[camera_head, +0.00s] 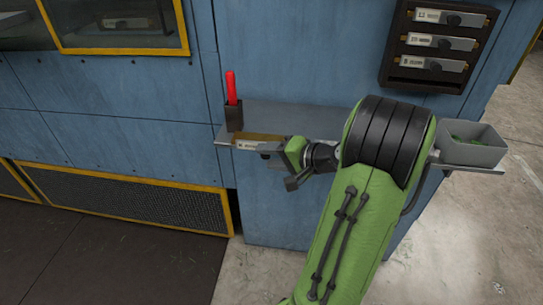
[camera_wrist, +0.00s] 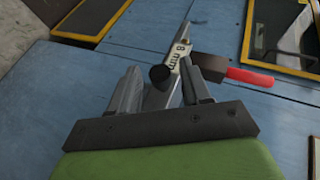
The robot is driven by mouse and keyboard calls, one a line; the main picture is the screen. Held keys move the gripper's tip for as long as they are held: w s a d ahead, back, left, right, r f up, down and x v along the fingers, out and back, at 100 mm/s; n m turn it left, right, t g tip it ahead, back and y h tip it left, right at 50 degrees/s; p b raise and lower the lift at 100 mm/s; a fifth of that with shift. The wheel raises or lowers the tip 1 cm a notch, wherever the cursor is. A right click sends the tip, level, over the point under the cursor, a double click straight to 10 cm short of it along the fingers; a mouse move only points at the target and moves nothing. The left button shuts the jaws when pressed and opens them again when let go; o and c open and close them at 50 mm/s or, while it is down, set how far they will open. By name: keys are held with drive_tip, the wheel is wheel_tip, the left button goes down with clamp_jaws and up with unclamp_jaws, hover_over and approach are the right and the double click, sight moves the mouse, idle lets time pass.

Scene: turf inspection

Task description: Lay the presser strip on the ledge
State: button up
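The presser strip (camera_head: 254,146) is a narrow bar with a brown top, a grey front face and a white label. It lies along the front edge at the left part of the grey ledge (camera_head: 315,118). In the wrist view the strip's label (camera_wrist: 178,52) reads 8 mm, with a black knob below it. My gripper (camera_head: 281,165) is at the strip's right end. In the wrist view the two fingers (camera_wrist: 160,80) stand apart either side of the knob, with gaps showing. My arm hides the middle of the ledge.
A red-handled tool (camera_head: 231,88) stands in a dark holder (camera_head: 233,117) at the ledge's left end. A grey bin (camera_head: 472,153) with green bits sits at the right. A dark rack (camera_head: 398,48) with labelled strips hangs above right. Bare ledge shows behind the strip.

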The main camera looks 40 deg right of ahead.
drive_tip(key=shift+o, duration=0.6)
drive_tip(key=shift+s, duration=0.1)
drive_tip(key=p+v, duration=0.5)
drive_tip(key=v, duration=1)
drive_tip(key=shift+s+r, duration=0.2)
drive_tip(key=shift+s, duration=0.1)
